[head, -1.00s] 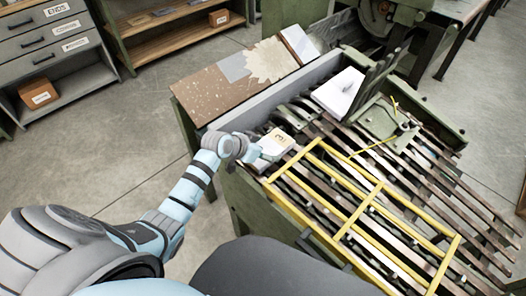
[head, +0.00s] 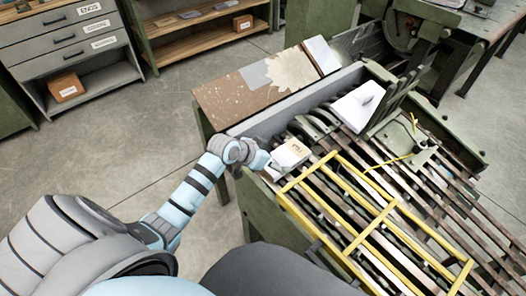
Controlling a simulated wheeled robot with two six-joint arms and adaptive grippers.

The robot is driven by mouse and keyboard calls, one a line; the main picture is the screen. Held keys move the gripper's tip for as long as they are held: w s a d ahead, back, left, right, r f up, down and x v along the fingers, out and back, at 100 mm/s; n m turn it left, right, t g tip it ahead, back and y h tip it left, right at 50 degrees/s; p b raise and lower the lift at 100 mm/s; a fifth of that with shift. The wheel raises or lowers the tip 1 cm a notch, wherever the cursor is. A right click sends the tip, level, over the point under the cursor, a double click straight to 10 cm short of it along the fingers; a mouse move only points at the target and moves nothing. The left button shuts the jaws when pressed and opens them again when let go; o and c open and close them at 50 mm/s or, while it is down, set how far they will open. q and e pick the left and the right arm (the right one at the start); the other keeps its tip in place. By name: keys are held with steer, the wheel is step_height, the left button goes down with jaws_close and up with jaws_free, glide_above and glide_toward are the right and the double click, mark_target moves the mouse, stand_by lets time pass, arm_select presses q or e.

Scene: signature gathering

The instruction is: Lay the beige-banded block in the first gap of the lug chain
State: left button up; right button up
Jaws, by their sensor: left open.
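A pale block with a beige patch on top (head: 292,151) lies at the left end of the lug chain (head: 322,172), beside the curved grey-green lugs and just behind the yellow frame. Its underside is hidden, so I cannot tell exactly how it sits between the lugs. My left gripper (head: 270,163) is open at the block's near left side, very close to it. Whether the fingers touch the block is too small to tell. My right gripper is not in view.
A yellow frame (head: 386,212) lies over the near side of the chain rails. A larger white block (head: 359,106) stands further back, beside dark upright plates. Drawers (head: 77,50) stand far left, with open floor between.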

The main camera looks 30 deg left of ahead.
arm_select(q)
steer(key=p+v, duration=0.1)
steer(key=v, duration=0.7)
steer(key=shift+p, duration=0.4)
